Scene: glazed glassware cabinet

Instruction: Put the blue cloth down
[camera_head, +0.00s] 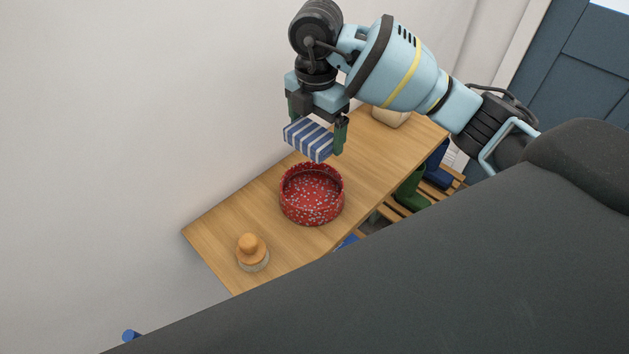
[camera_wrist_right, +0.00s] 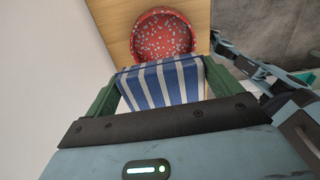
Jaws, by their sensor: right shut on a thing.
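The blue cloth (camera_head: 309,140) is folded, with blue and white stripes. My right gripper (camera_head: 316,128) is shut on it and holds it in the air above the wooden shelf top, just above and behind the red basket in the head view. In the right wrist view the cloth (camera_wrist_right: 165,82) spans between the two green fingers (camera_wrist_right: 160,88). The red speckled basket (camera_head: 312,207) stands on the wooden top; it also shows in the right wrist view (camera_wrist_right: 163,33), beyond the cloth. Its inside looks empty. My left gripper is not in view.
The wooden top (camera_head: 215,232) runs along a white wall. A brush with a wooden knob (camera_head: 250,252) stands near its left end. A beige object (camera_head: 390,117) stands at the far right end. Green boots (camera_head: 410,188) stand on a slatted rack below.

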